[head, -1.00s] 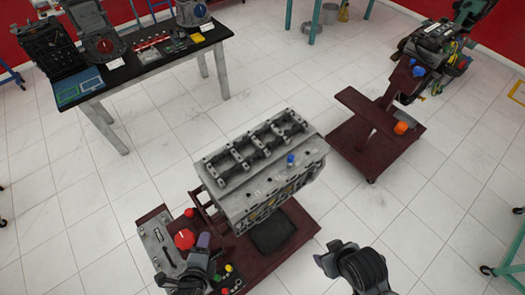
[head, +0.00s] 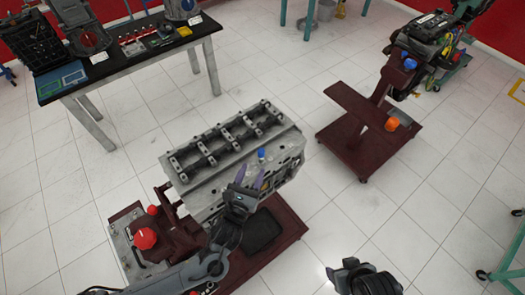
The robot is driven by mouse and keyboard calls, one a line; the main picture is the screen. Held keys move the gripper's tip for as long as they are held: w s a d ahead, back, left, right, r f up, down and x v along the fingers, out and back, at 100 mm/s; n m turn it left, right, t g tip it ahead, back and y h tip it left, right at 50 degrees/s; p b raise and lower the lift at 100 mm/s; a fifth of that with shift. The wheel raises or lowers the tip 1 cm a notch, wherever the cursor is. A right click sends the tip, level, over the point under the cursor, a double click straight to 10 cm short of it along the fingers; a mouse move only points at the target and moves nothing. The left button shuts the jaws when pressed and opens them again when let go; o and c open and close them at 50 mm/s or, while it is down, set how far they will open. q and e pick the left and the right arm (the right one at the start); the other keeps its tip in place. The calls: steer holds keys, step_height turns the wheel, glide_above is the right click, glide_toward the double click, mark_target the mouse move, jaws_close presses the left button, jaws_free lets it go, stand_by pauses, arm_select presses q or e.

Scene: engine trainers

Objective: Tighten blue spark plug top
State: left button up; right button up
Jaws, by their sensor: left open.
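The blue spark plug top (head: 261,154) stands on the near side of the grey engine block (head: 215,180), close to its right end. My left gripper (head: 250,174) is open, with its two purple-grey fingers pointing up the picture toward the blue top. The fingertips are just below the blue top in the picture, and nothing is between them. I cannot tell how high the fingers are above the block. Part of my right arm (head: 365,278) shows at the bottom edge, and its fingers cannot be made out.
The engine sits on a dark red stand (head: 285,222) with a red knob (head: 145,238) at its left. A second red stand (head: 360,145) is at the right. A black-topped table (head: 125,58) with equipment stands at the back left. White tiled floor lies open between them.

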mark_target(260, 155)
arm_select(q)
steer(key=x, duration=0.9)
steer(key=shift+p, duration=0.3)
jaws_close()
